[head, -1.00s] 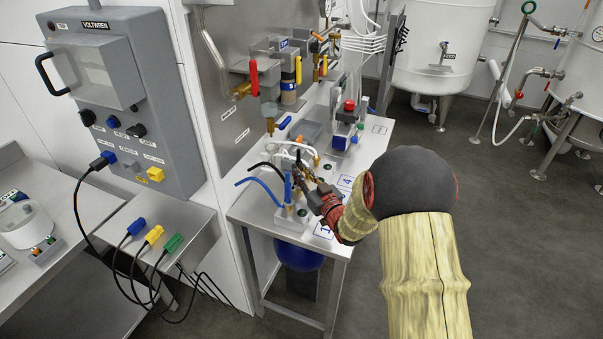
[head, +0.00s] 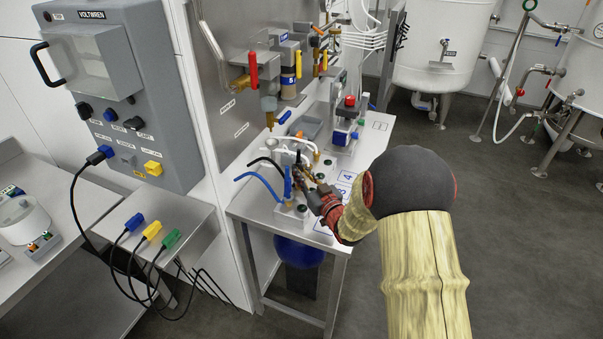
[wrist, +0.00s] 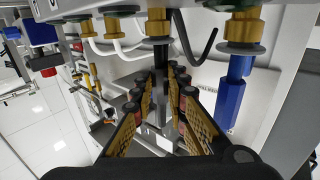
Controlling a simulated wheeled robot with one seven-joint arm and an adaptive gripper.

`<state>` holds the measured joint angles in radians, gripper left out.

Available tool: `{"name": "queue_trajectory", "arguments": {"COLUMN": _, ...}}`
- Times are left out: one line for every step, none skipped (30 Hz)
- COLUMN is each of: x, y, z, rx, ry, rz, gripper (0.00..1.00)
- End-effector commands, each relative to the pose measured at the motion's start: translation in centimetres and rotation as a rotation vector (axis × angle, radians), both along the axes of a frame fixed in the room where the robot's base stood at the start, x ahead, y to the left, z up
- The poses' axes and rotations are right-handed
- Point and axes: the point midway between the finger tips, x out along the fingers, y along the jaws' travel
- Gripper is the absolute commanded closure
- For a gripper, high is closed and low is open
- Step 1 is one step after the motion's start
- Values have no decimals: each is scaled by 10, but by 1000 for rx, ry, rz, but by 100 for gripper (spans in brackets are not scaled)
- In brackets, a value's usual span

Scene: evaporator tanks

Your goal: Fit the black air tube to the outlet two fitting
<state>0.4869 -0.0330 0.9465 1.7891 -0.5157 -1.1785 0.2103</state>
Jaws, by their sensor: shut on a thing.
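My gripper (head: 306,182) is at the small valve block on the steel bench, and its padded fingers (wrist: 167,95) are closed around the black air tube's end. The dark tube end (wrist: 160,53) is in line with a brass fitting (wrist: 157,22) in the wrist view. I cannot tell whether it is fully seated. The tube's black free length (head: 262,161) curves to the left. A blue tube (head: 258,181) runs from a blue sleeve (wrist: 235,90) at the neighbouring brass fitting (wrist: 243,30). My fingers partly hide the block in the head view.
White tubes (wrist: 120,47) hang at neighbouring brass fittings close to my fingers. A red-handled valve (head: 253,70) and pipework are on the panel behind. A grey control cabinet (head: 120,90) stands left, with cables below it. The floor (head: 520,240) at right is clear.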

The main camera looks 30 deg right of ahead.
Motion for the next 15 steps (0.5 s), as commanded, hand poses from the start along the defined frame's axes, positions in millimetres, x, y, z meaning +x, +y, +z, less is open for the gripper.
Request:
{"name": "queue_trajectory", "arguments": {"x": 0, "y": 0, "z": -2, "rx": 0, "ry": 0, "rz": 0, "gripper": 100}}
{"name": "queue_trajectory", "arguments": {"x": 0, "y": 0, "z": -3, "rx": 0, "ry": 0, "rz": 0, "gripper": 100}}
{"name": "queue_trajectory", "arguments": {"x": 0, "y": 0, "z": -4, "rx": 0, "ry": 0, "rz": 0, "gripper": 100}}
{"name": "queue_trajectory", "arguments": {"x": 0, "y": 0, "z": -4, "rx": 0, "ry": 0, "rz": 0, "gripper": 100}}
{"name": "queue_trajectory", "arguments": {"x": 0, "y": 0, "z": -5, "rx": 0, "ry": 0, "rz": 0, "gripper": 100}}
{"name": "queue_trajectory", "arguments": {"x": 0, "y": 0, "z": -5, "rx": 0, "ry": 0, "rz": 0, "gripper": 100}}
{"name": "queue_trajectory", "arguments": {"x": 0, "y": 0, "z": -5, "rx": 0, "ry": 1, "rz": 0, "gripper": 100}}
{"name": "queue_trajectory", "arguments": {"x": 0, "y": 0, "z": -5, "rx": 0, "ry": 1, "rz": 0, "gripper": 100}}
{"name": "queue_trajectory", "arguments": {"x": 0, "y": 0, "z": -5, "rx": 0, "ry": 2, "rz": 0, "gripper": 100}}
{"name": "queue_trajectory", "arguments": {"x": 0, "y": 0, "z": -5, "rx": 0, "ry": 2, "rz": 0, "gripper": 100}}
{"name": "queue_trajectory", "arguments": {"x": 0, "y": 0, "z": -6, "rx": 1, "ry": 2, "rz": 0, "gripper": 100}}
{"name": "queue_trajectory", "arguments": {"x": 0, "y": 0, "z": -6, "rx": 1, "ry": 2, "rz": 0, "gripper": 100}}
{"name": "queue_trajectory", "arguments": {"x": 0, "y": 0, "z": -6, "rx": 1, "ry": 3, "rz": 0, "gripper": 100}}
{"name": "queue_trajectory", "arguments": {"x": 0, "y": 0, "z": -6, "rx": 1, "ry": 3, "rz": 0, "gripper": 85}}
{"name": "queue_trajectory", "arguments": {"x": 0, "y": 0, "z": -6, "rx": 1, "ry": 3, "rz": 0, "gripper": 83}}
